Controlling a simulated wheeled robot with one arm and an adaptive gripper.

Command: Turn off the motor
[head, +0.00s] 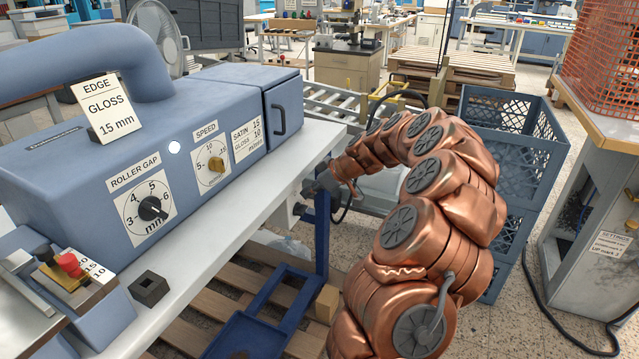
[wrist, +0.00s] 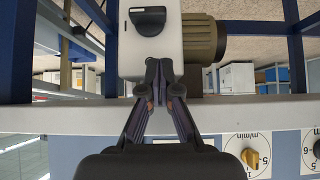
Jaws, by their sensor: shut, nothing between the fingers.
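The motor unit is a pale switch box (wrist: 190,38) with a black rotary switch (wrist: 148,20) on its face and a brown ribbed motor body (wrist: 206,40) behind it. The wrist view looks upside down. The switch's grip bar lies crosswise in that picture. My gripper (wrist: 158,68) is shut and empty, its fingertips in front of the box edge, offset from the switch in the picture. I cannot tell whether they touch the box. In the head view my gripper (head: 322,186) reaches below the table edge, and the pale box (head: 284,212) shows only partly beside it; its switch is hidden.
The white table edge (head: 240,230) runs close beside my gripper. On it stands the blue machine (head: 95,165) with roller-gap and speed dials (head: 211,167). A blue post (head: 321,235) stands beneath. Blue crates (head: 505,145) stand to the right of my arm.

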